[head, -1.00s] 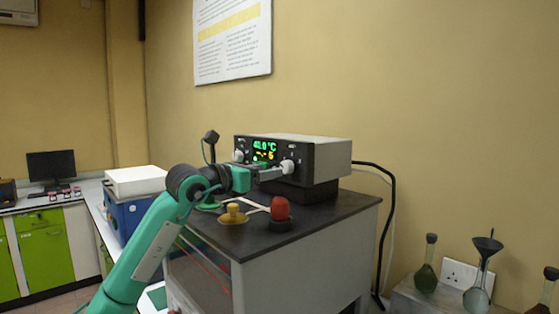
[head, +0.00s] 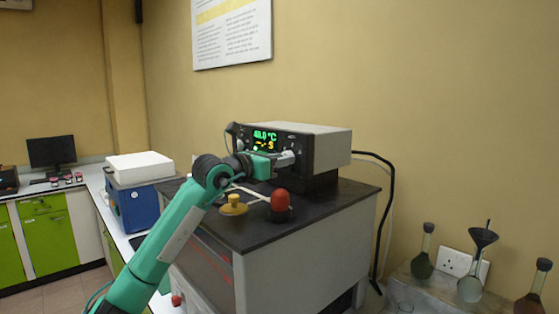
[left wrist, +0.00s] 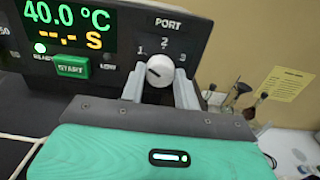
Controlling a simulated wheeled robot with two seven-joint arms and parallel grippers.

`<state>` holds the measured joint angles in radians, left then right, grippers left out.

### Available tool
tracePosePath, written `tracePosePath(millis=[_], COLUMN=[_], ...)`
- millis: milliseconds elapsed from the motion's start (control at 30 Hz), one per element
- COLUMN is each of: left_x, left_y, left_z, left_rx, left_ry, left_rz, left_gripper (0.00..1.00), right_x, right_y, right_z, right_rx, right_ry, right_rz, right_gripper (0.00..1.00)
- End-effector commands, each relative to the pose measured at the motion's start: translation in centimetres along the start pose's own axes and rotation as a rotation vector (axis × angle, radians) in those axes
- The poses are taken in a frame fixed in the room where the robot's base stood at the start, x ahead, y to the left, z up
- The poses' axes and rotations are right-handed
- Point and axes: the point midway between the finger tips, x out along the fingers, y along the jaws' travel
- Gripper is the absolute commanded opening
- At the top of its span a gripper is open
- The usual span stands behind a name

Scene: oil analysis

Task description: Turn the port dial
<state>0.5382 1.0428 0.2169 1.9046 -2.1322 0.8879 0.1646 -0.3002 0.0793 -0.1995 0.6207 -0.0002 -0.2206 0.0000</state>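The white port dial (left wrist: 160,71) is on the black front panel of the instrument (head: 325,146), under the label PORT with marks 1, 2 and 3. Its pointer line slants to the upper left, towards 1. My left gripper (left wrist: 160,88) is at the dial, one finger on each side of it. The fingers are apart, with what looks like a slight gap beside the knob. In the head view the left gripper (head: 286,159) covers most of the dial. My right gripper is not in view.
The green START button (left wrist: 72,66) and lit display (left wrist: 68,25) are left of the dial. Flasks (head: 470,275) stand at right. A blue box (head: 135,207) is at left.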

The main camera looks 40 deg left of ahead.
Motion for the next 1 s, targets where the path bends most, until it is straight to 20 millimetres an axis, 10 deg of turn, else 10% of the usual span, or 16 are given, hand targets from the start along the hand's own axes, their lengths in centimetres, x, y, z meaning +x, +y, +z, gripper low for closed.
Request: tracePosePath(millis=[1000], left_x=[-0.1], left_y=[0.1], left_z=[-0.1], left_rx=[0.604], left_ry=[0.001], left_rz=[0.002], left_gripper=[0.09], right_x=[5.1], right_y=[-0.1], right_z=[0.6], right_rx=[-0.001], right_ry=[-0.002], right_rz=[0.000], right_gripper=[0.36])
